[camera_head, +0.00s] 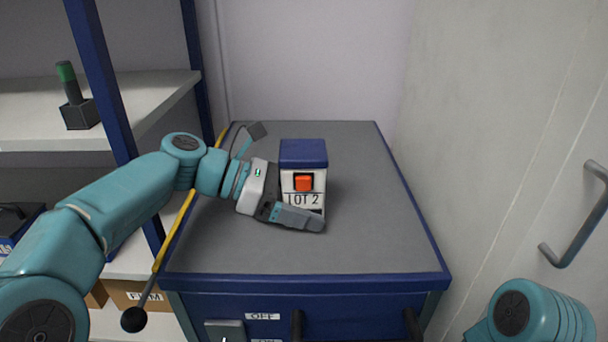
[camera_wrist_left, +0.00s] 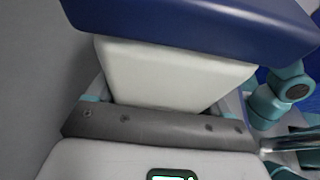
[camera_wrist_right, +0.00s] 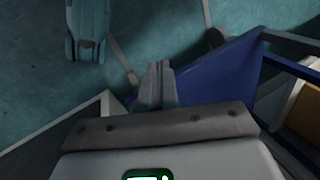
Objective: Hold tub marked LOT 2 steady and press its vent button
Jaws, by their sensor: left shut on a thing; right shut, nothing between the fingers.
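The tub marked LOT 2 (camera_head: 289,183) is a white box with a blue lid (camera_head: 303,153) and stands upright on the grey top of the blue cabinet. Its red-orange vent button (camera_head: 304,183) faces me above the label. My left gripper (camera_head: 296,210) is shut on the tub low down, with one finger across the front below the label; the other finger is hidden. In the left wrist view the tub's white wall (camera_wrist_left: 165,75) sits between the fingers. My right gripper (camera_wrist_right: 157,82) is shut and empty, away from the tub; in the head view only its arm shows.
The cabinet top (camera_head: 370,225) is clear around the tub. Shelves (camera_head: 160,92) are at the left, holding a green-topped item (camera_head: 74,97). A pale wall with a handle (camera_head: 573,228) is at the right.

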